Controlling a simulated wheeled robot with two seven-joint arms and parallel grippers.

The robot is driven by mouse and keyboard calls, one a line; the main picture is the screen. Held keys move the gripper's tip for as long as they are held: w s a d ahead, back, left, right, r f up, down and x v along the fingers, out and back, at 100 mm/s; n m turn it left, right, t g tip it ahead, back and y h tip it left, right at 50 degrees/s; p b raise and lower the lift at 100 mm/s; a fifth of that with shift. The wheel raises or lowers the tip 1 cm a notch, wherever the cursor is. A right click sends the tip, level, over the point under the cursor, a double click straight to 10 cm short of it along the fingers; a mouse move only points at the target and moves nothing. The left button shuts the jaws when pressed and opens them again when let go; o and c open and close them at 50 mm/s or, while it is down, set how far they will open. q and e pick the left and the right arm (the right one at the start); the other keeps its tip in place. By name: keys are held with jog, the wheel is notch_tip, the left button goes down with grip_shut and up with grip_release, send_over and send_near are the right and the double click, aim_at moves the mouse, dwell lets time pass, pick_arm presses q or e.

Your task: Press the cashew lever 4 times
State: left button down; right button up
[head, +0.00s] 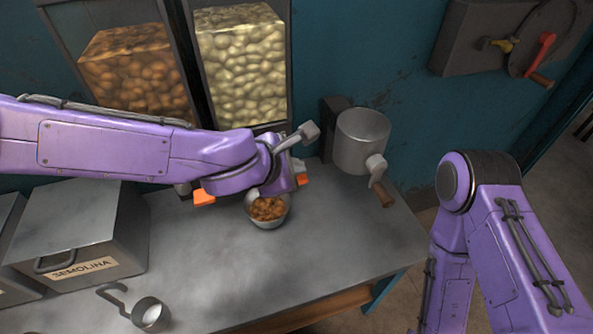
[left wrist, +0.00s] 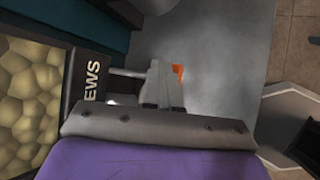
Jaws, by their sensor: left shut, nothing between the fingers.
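The cashew dispenser (head: 242,60), filled with pale nuts, stands at the back. Its label, ending in "EWS" (left wrist: 92,80), shows in the left wrist view. The orange-ended cashew lever (head: 303,180) sticks out low at its right, partly hidden by my left gripper (head: 289,182). In the left wrist view, the orange end (left wrist: 178,71) shows just beside my gripper's shut, empty fingers (left wrist: 162,72). I cannot tell whether they touch. A metal bowl (head: 267,224) with brown nuts sits on the table just below. My right gripper is out of view.
A brown-nut dispenser (head: 128,75) with an orange-ended lever (head: 204,198) stands left. A metal grinder (head: 361,142) with a crank is right of the gripper. A semolina bin (head: 75,235) and a ladle (head: 149,314) are left on the table. The front-right tabletop is clear.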

pick_arm(q)
jog(key=shift+f+b, duration=0.3)
jog(key=shift+f, duration=0.25)
dwell(0.5)
jog(key=shift+r+p, duration=1.75)
jog(key=shift+p, duration=0.2)
notch_tip(320, 180, up, 5)
jog(key=p, duration=0.5)
dwell(1.4)
